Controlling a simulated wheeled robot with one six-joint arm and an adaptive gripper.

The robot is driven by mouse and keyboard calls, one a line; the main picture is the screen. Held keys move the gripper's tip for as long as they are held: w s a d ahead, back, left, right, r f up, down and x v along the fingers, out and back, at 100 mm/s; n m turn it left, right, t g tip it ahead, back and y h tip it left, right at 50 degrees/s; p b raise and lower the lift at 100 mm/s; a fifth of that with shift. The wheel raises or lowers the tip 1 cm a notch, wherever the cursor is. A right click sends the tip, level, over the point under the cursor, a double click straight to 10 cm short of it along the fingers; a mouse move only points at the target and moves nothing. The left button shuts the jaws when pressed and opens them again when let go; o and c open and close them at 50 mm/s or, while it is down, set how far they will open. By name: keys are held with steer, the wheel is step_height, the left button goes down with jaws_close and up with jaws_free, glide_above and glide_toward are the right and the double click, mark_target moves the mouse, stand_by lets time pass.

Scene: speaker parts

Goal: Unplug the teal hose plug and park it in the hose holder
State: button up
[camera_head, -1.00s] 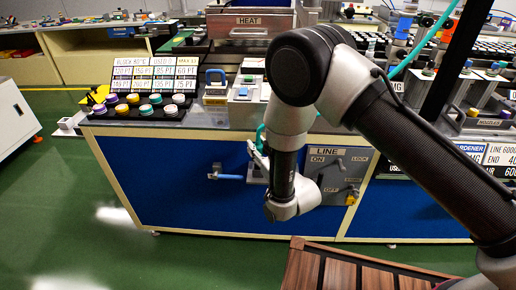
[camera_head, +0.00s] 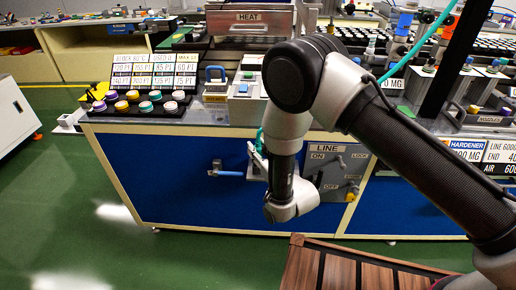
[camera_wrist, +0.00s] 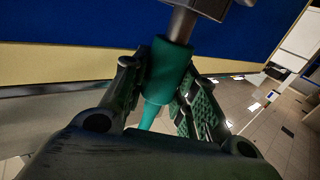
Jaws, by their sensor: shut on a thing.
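The teal hose plug (camera_wrist: 168,72) shows in the wrist view between my gripper's two fingers (camera_wrist: 158,82). My gripper is shut on it. A grey metal stem (camera_wrist: 182,24) runs from a dark block above into the plug's upper end, and the plug is still on it. The teal hose (camera_wrist: 149,117) narrows away below the plug. In the head view, a bit of teal hose (camera_head: 259,140) shows beside my wrist at the blue cabinet front; my arm hides most of the plug there. I cannot tell which fitting is the hose holder.
A grey LINE panel (camera_head: 335,172) with knobs is just right of my wrist. A blue-handled fitting (camera_head: 228,173) sticks out of the cabinet front to the left. Colored buttons (camera_head: 146,106) sit on the bench top. A brown slatted surface (camera_head: 340,272) is below. Green floor (camera_head: 60,215) is clear at left.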

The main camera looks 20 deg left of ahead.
steer(key=shift+f, duration=0.2)
steer(key=shift+f, duration=0.35)
steer(key=shift+f, duration=0.4)
steer(key=o, duration=1.1)
steer(key=v, duration=0.7)
steer(key=shift+s+d, duration=0.15)
steer(key=shift+d, duration=0.05)
